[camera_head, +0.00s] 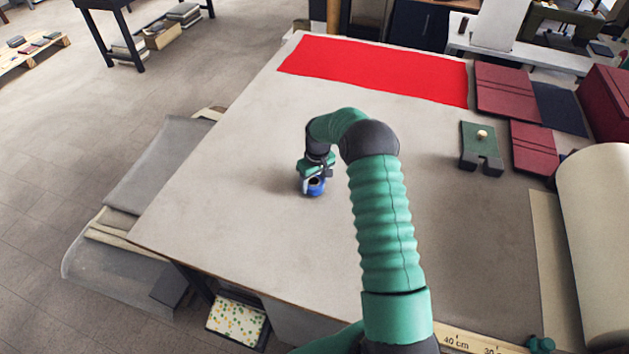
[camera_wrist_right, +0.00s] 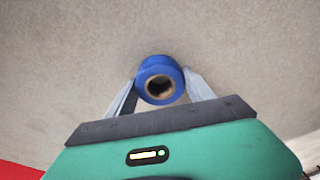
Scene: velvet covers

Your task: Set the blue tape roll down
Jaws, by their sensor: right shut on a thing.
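The blue tape roll (camera_head: 316,188) is at the middle of the grey table (camera_head: 230,190), low over the surface or on it; I cannot tell if it touches. My right gripper (camera_head: 312,181) is shut on it. In the right wrist view the roll (camera_wrist_right: 160,66) sits between the two fingers of the gripper (camera_wrist_right: 160,85), its round brown-lined hole facing the camera. The right arm comes in from the bottom and bends over the table. My left gripper does not show.
A red rectangle (camera_head: 375,70) lies along the table's far side. Dark red covers (camera_head: 505,92), a green notched block with a knob (camera_head: 480,145) and a large cream roll (camera_head: 595,240) are at the right. A ruler strip (camera_head: 475,343) is at the front. The table's left part is clear.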

